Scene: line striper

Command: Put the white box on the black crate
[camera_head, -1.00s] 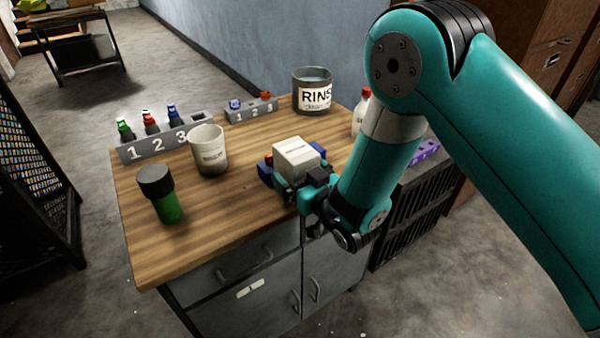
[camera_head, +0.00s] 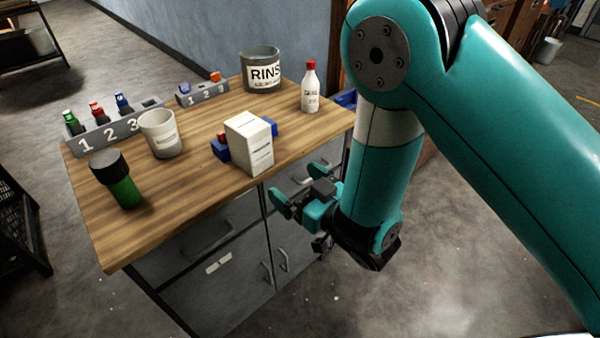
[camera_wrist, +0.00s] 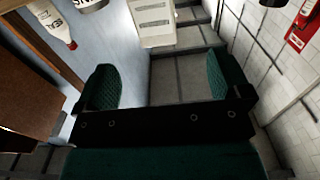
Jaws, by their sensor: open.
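The white box (camera_head: 249,144) stands upright near the front right of the wooden tabletop, with printed lines on its side. Blue pieces (camera_head: 220,150) show at both sides of it. It also shows at the top of the wrist view (camera_wrist: 152,22), beyond the fingers. My gripper (camera_head: 300,186) is open and empty, off the table's front edge, apart from the box. In the wrist view the two fingers (camera_wrist: 166,88) are spread with nothing between them.
The tabletop (camera_head: 190,205) also holds a green bottle with a black cap (camera_head: 118,180), a white cup (camera_head: 161,134), numbered holders (camera_head: 108,133) with small bottles, a RINS pot (camera_head: 261,70) and a red-capped white bottle (camera_head: 310,88). Open floor (camera_head: 490,200) lies to the right.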

